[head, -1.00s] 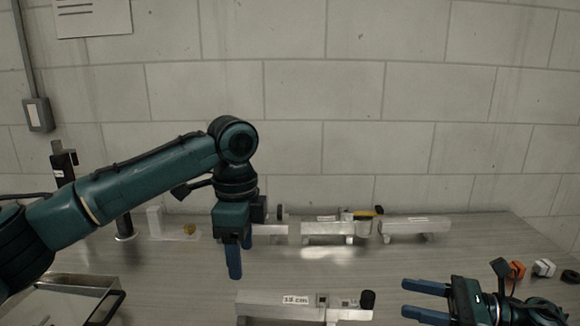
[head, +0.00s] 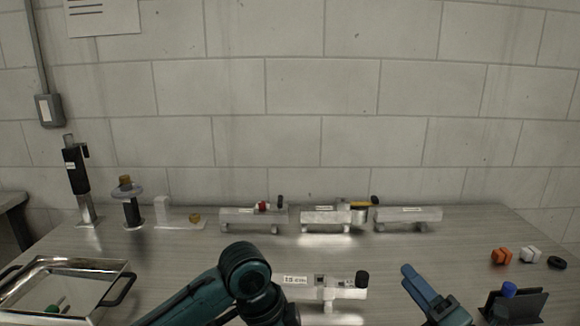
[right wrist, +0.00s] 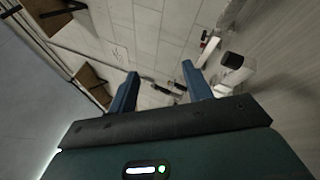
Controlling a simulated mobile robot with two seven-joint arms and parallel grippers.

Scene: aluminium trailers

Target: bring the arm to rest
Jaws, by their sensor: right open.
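My left arm (head: 243,272) comes in low at the bottom of the head view, near the front of the table. Its gripper is below the picture edge and hidden. My right gripper (head: 415,282) is at the bottom right of the head view, with a blue finger pointing up and left. In the right wrist view the two blue fingers of my right gripper (right wrist: 159,80) stand apart, with nothing between them.
A trailer-like bar (head: 325,288) with a black knob lies between my arms. Several silver bars stand along the back. A metal tray (head: 112,268) is at left; orange (head: 501,256) and white nuts (head: 530,254) are at right.

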